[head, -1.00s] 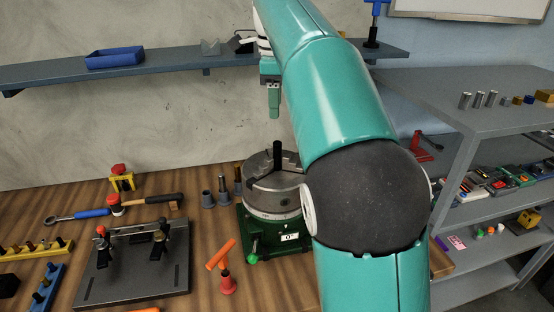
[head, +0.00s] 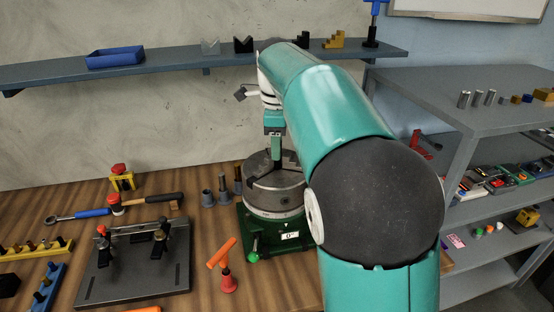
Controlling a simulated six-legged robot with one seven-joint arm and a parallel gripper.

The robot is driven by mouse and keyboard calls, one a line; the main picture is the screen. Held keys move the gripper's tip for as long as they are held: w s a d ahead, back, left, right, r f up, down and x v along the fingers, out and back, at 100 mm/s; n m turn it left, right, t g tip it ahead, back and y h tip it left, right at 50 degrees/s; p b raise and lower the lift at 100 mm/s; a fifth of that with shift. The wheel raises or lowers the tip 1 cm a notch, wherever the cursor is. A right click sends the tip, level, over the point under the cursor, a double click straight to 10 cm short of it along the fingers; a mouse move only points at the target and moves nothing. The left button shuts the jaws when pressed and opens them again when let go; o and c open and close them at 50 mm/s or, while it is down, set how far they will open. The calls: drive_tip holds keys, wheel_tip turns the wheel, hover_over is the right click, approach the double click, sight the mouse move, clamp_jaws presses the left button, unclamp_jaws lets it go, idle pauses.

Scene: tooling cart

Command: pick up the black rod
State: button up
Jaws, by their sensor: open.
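The black rod is hidden from the head view now, in line with my gripper's fingers. A moment ago it stood upright in the middle of the round grey chuck (head: 268,193) on its green base. My gripper (head: 276,163) points down just over the top of the chuck, at the place where the rod stood. It is open. Only one teal finger shows clearly, so I cannot tell whether the rod is between the fingers or behind them.
Grey and brown holders (head: 223,184) stand just left of the chuck. An orange-handled tool (head: 226,262) is in front, and a dark fixture plate (head: 133,280) lies left. A blue-grey shelf (head: 165,67) runs along the wall behind. My arm hides the area right of the chuck.

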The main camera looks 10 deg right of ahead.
clamp_jaws()
drive_tip(key=shift+r, duration=0.1)
